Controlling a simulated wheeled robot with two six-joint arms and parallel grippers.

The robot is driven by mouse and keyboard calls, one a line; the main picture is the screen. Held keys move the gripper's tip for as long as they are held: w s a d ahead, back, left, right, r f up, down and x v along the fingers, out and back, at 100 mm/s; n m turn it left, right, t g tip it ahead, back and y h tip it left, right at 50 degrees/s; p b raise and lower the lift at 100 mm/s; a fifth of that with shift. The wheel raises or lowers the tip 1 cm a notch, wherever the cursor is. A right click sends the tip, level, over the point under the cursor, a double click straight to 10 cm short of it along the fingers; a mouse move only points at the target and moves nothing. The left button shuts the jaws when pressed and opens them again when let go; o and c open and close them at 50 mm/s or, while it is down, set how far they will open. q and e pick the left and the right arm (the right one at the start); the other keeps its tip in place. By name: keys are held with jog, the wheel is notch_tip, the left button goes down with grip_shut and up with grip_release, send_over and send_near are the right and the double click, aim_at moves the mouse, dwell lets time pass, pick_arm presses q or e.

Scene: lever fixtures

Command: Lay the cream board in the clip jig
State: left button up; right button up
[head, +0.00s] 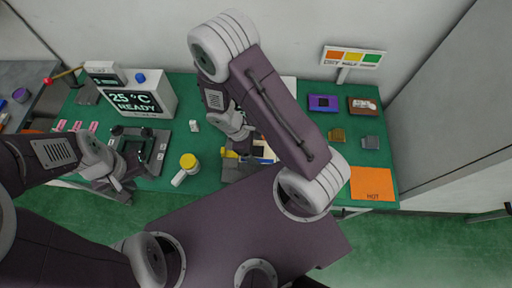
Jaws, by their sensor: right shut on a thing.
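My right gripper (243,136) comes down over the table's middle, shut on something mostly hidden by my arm. A small cream piece with dark and blue patches (267,152) shows beside it, partly covered; it may be the cream board, but I cannot tell whether it is what I hold. Below the gripper is a grey fixture with a yellow part (238,170). A second grey fixture with a dark frame and black knobs (143,160) stands at left. I cannot tell for certain which is the clip jig. My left gripper (121,188) is by that left fixture's front edge; its fingers are unclear.
A display box (143,98) reads 25 °C READY. Purple (323,103) and brown (363,105) blocks and an orange HOT mat (372,184) are at right. My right arm hides much of the table's middle.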

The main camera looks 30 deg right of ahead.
notch_tip(320, 180, down, 6)
jog(key=b, duration=0.4)
jog(key=shift+r, duration=0.15)
jog(key=shift+a, duration=0.1)
jog(key=o, duration=1.3)
jog(key=shift+o, duration=0.2)
jog(key=p+v, duration=0.1)
jog(key=v, duration=0.8)
jog(key=shift+r, duration=0.1)
jog(key=shift+w, duration=0.1)
